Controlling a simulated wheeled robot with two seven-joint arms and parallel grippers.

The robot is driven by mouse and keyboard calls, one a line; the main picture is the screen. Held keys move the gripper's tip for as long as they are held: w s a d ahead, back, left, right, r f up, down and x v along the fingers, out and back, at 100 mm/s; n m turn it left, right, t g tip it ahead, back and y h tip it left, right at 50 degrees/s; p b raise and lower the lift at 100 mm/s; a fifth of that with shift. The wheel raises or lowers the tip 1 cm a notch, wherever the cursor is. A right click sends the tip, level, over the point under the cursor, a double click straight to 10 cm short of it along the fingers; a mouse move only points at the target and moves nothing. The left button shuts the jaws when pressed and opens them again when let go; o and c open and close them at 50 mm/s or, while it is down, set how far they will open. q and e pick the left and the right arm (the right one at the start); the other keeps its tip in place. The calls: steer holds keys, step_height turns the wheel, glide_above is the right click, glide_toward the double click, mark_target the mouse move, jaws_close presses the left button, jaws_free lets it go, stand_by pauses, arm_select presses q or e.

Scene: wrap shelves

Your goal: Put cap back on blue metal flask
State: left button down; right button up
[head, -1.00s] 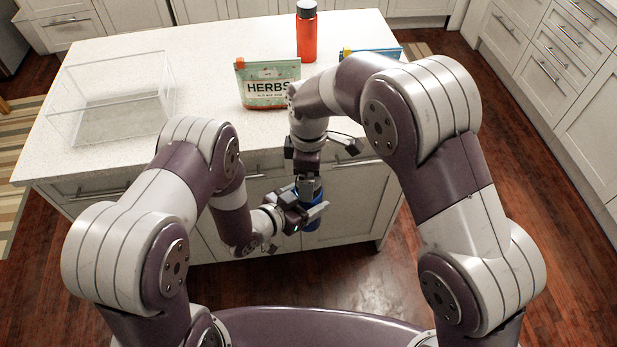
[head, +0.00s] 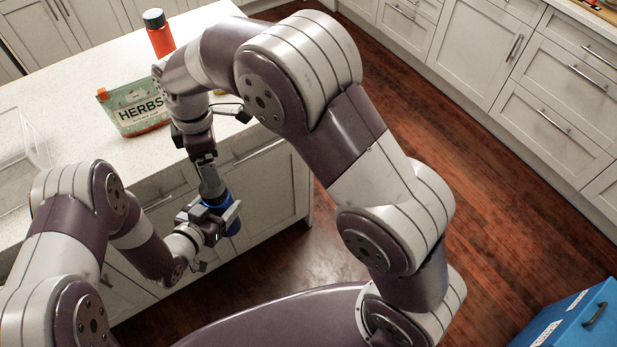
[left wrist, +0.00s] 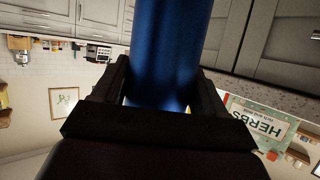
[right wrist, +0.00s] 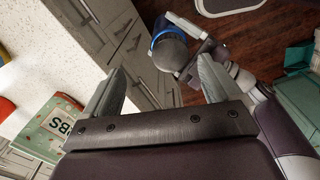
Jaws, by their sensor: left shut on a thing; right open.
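The blue metal flask (head: 233,226) is held off the counter, in front of the island. My left gripper (head: 222,213) is shut on its side; the left wrist view shows the blue body (left wrist: 166,50) between the fingers. In the right wrist view the flask (right wrist: 160,25) has a round grey top (right wrist: 170,54) inside a blue rim. I cannot tell for sure whether this is the seated cap. My right gripper (right wrist: 160,72) is open and empty, its fingers pointing down over the flask top, apart from it.
On the island counter (head: 75,65) stand an orange bottle with a dark cap (head: 160,38), an HERBS pouch (head: 137,108) and a clear bin (head: 22,150). A blue box with a handle (head: 570,318) stands on the floor at lower right. The floor (head: 470,200) between is clear.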

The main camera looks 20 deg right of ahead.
steer(key=s+d+r+m, duration=0.1)
steer(key=s+d+m, duration=0.15)
steer(key=d, duration=0.55)
steer(key=s+d+r+m, duration=0.2)
steer(key=d+m, duration=0.2)
steer(key=d, duration=0.4)
steer(key=s+d+f+m, duration=0.2)
steer(key=s+m, duration=0.3)
steer(key=s+d+f+m+t, duration=0.1)
steer(key=s+d+f+m, duration=0.1)
steer(key=s+m, duration=0.3)
steer(key=shift+d+f+m, duration=0.35)
steer(key=shift+d, duration=0.15)
